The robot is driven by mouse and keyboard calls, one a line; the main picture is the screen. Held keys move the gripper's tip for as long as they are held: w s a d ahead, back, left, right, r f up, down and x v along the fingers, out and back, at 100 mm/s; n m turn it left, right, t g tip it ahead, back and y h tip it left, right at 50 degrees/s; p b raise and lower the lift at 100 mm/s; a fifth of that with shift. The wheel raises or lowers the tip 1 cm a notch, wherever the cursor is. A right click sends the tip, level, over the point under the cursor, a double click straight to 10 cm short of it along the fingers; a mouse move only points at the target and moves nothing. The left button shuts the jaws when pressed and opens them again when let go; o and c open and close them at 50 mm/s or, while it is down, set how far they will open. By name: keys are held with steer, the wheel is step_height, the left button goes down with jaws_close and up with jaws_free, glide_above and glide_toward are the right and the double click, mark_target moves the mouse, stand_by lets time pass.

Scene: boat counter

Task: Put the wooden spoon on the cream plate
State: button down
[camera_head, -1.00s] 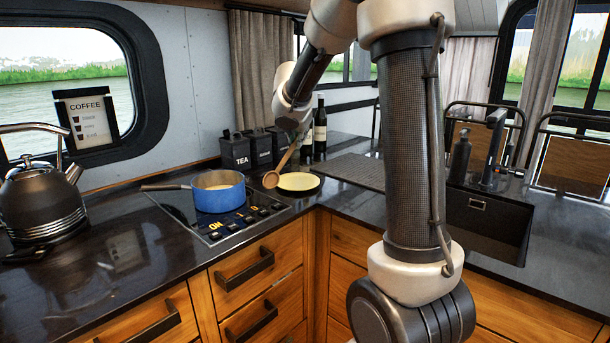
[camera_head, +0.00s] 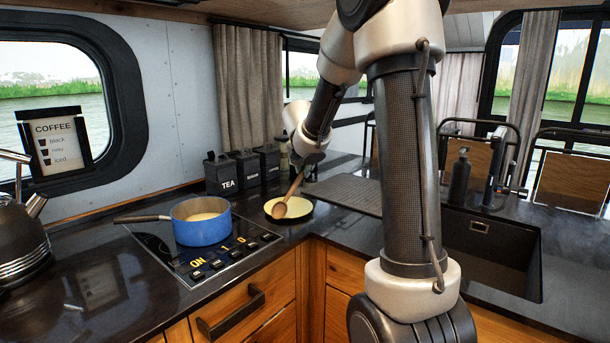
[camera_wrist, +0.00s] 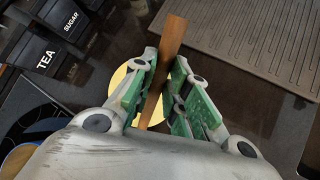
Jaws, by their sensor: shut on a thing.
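The wooden spoon (camera_head: 281,207) is tilted, with its bowl end low over the cream plate (camera_head: 303,206) and its handle rising to my gripper (camera_head: 300,164). I cannot tell whether the bowl touches the plate. The cream plate has a dark rim and sits on the dark counter right of the stove. In the wrist view my gripper (camera_wrist: 160,95) is shut on the spoon's handle (camera_wrist: 172,38), with green pads on both sides. The plate (camera_wrist: 120,80) shows partly behind the fingers there. The spoon's bowl is hidden in that view.
A blue pot (camera_head: 201,228) with a long handle stands on the stove, left of the plate. Black canisters (camera_head: 221,174) stand behind it. A ribbed drying mat (camera_head: 347,192) and the sink (camera_head: 490,245) lie to the right. A kettle (camera_head: 20,240) is at far left.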

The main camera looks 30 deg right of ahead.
mark_target(296, 185)
steer(key=shift+f, duration=1.2)
steer(key=shift+f, duration=0.1)
steer(key=shift+f, duration=0.5)
steer(key=c, duration=1.4)
jaws_free()
